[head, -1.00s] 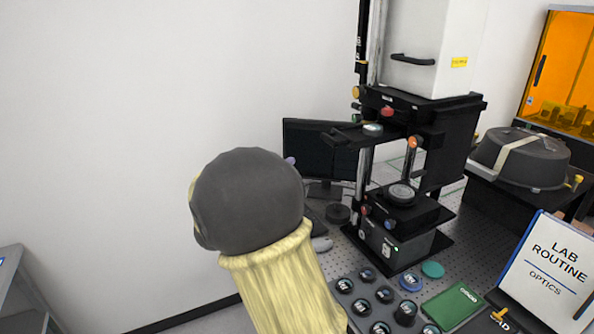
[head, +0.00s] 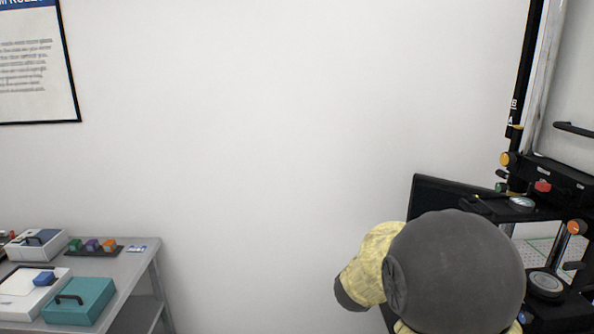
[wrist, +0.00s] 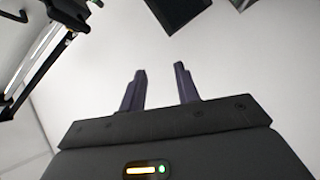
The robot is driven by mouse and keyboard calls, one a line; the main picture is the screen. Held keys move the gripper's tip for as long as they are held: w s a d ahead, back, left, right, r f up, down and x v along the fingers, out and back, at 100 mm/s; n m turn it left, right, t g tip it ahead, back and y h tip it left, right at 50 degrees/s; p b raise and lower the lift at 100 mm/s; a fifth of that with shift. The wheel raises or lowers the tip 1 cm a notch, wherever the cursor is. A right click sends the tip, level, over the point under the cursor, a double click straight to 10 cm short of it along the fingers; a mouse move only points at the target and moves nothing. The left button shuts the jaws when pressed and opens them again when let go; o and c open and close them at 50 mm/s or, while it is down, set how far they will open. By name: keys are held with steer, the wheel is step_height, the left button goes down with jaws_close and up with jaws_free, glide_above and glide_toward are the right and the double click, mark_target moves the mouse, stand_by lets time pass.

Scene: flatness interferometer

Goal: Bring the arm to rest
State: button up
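My gripper (wrist: 160,85) shows in the wrist view with its two dark fingers apart and nothing between them. In the head view my arm, a dark rounded joint with a yellow cloth-like cover, stands at the lower right, in front of the interferometer (head: 545,283). My gripper itself cannot be made out in the head view.
The interferometer and a dark monitor (head: 432,195) stand at the right, partly hidden by my arm. A grey table (head: 139,262) at the lower left bears a teal case (head: 85,302), white boxes and small coloured blocks. Bare wall lies between.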

steer(key=s+a+f+m+g+y, duration=0.2)
steer(key=s+a+f+g+y, duration=0.2)
steer(key=s+a+f+y, duration=0.6)
steer(key=s+d+f+m+g, duration=0.1)
steer(key=s+f+m+g, duration=0.1)
steer(key=s, duration=0.5)
steer(key=s+d+f+m+g, duration=0.1)
steer(key=s+f+m+g, duration=0.1)
steer(key=s+f+g, duration=0.2)
steer(key=s, duration=0.3)
steer(key=shift+d+f, duration=0.25)
